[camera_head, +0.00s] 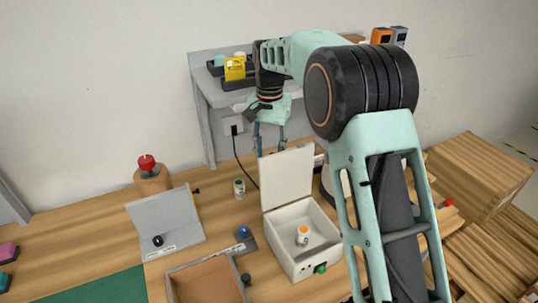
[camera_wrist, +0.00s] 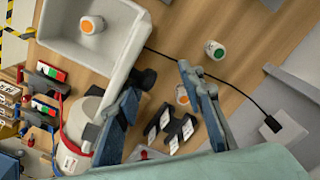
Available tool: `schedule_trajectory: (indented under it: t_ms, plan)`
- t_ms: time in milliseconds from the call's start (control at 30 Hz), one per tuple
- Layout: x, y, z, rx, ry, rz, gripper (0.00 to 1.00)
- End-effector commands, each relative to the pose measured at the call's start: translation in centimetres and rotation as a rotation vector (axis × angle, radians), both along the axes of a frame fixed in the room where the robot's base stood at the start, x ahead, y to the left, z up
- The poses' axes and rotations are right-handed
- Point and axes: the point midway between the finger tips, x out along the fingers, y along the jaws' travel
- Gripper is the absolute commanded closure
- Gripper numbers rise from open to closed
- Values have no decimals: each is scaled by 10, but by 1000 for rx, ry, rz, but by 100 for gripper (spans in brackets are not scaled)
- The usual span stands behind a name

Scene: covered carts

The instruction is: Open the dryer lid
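A white box (camera_head: 296,256) with a green button stands on the table in the head view. Its flat white lid (camera_head: 287,178) stands upright, hinged open at the back, and an orange-and-white vial (camera_head: 302,235) is inside. I take this box to be the dryer; its label is unreadable. The box (camera_wrist: 66,48) and vial (camera_wrist: 92,25) also show in the wrist view. My gripper (camera_head: 270,143) points down behind and above the raised lid. Its blue fingers (camera_wrist: 163,113) are spread apart, with nothing held between them.
A grey sloped panel (camera_head: 166,222) with a black knob stands left of the box, near a red button (camera_head: 147,163). A green-topped vial (camera_head: 239,188) and a blue-knobbed device (camera_head: 244,236) are nearby. A black slotted rack (camera_wrist: 171,131) lies below the fingers. A grey shelf (camera_head: 207,92) stands behind.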

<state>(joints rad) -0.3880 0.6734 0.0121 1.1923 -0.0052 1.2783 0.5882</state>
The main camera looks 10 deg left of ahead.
Motion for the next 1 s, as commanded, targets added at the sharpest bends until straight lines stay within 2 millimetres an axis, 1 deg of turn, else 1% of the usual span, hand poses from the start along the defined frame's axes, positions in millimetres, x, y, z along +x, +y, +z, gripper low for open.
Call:
schedule_trajectory:
  t_ms: [167,300,400,500,600,700,1000]
  plan:
    - [1,0,28,1,-4,0,64]
    - [1,1,61,2,-5,1,64]
    - [1,1,81,1,-3,2,64]
    - [0,1,96,1,-1,2,64]
    - [0,2,107,1,0,2,64]
    - [-1,1,113,0,2,2,64]
    - [-1,1,116,0,2,2,64]
